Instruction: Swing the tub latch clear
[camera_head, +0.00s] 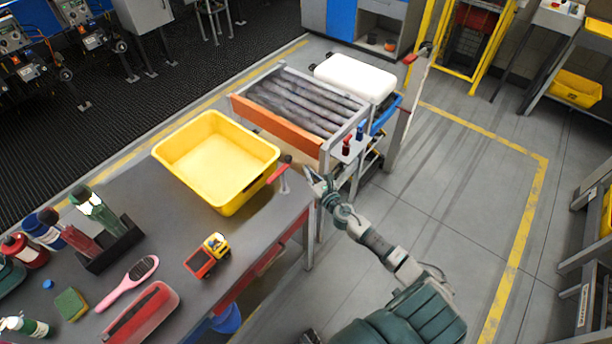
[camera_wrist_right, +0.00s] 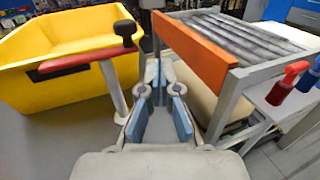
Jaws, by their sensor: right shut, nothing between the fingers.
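The yellow tub (camera_head: 216,160) stands at the far end of the grey table, beside the roller conveyor. The tub latch (camera_head: 279,172) is a red bar on a grey post at the table's corner. In the right wrist view the latch (camera_wrist_right: 88,61) lies across the front of the tub (camera_wrist_right: 60,92), with its black knob (camera_wrist_right: 126,29) at the bar's right end. My right gripper (camera_head: 314,181) is shut and empty, just right of the latch post and apart from it. Its blue-padded fingers also show in the right wrist view (camera_wrist_right: 160,82). My left gripper is out of view.
The conveyor (camera_head: 305,100) has an orange end board (camera_head: 276,124) close beyond my right gripper. Red and blue bottles stand on a side shelf (camera_head: 352,150). A toy truck (camera_head: 208,255), a pink brush (camera_head: 128,284) and other items lie on the near table.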

